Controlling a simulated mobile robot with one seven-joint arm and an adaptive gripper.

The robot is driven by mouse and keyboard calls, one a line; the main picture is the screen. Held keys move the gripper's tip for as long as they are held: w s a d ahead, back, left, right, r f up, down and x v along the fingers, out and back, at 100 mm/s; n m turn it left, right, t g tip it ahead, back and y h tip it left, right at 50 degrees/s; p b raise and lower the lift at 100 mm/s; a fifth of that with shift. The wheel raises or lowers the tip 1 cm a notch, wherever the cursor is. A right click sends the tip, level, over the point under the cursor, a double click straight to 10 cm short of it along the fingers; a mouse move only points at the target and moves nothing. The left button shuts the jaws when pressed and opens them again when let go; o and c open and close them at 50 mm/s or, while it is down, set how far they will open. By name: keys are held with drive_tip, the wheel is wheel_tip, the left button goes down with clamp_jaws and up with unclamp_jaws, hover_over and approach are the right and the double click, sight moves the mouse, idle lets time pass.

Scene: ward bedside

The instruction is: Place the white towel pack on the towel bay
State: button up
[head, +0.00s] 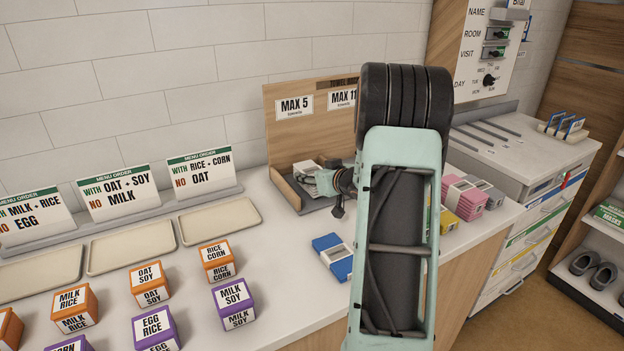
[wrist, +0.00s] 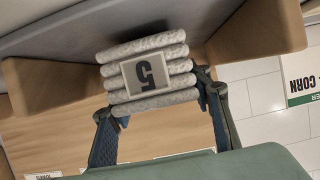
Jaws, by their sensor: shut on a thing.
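The white towel pack (head: 306,167) is a folded stack with a "5" label, which reads upside down in the wrist view (wrist: 148,45). My gripper (wrist: 160,92) is shut on it, one finger at each side. In the head view my gripper (head: 329,181) is inside the left part of the towel bay (head: 283,187), in front of the "MAX 5" sign. The bay has a wooden back and side walls with a grey floor. The pack is between two walls in the wrist view, at or close to the floor; I cannot tell whether it touches. My arm hides the bay's right part.
A blue pack (head: 336,262) lies on the counter in front of the bay. Pink packs (head: 468,203), with grey and yellow ones beside them, lie right of my arm. Menu signs, empty trays (head: 220,222) and labelled boxes (head: 234,303) fill the left counter.

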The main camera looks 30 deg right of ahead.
drive_tip(key=shift+f, duration=0.3)
drive_tip(key=shift+f, duration=0.2)
drive_tip(key=o, duration=1.2)
drive_tip(key=shift+o, duration=0.2)
drive_tip(key=shift+r, duration=0.2)
drive_tip(key=p+v, duration=0.1)
drive_tip(key=v, duration=1.1)
drive_tip(key=shift+s, duration=0.1)
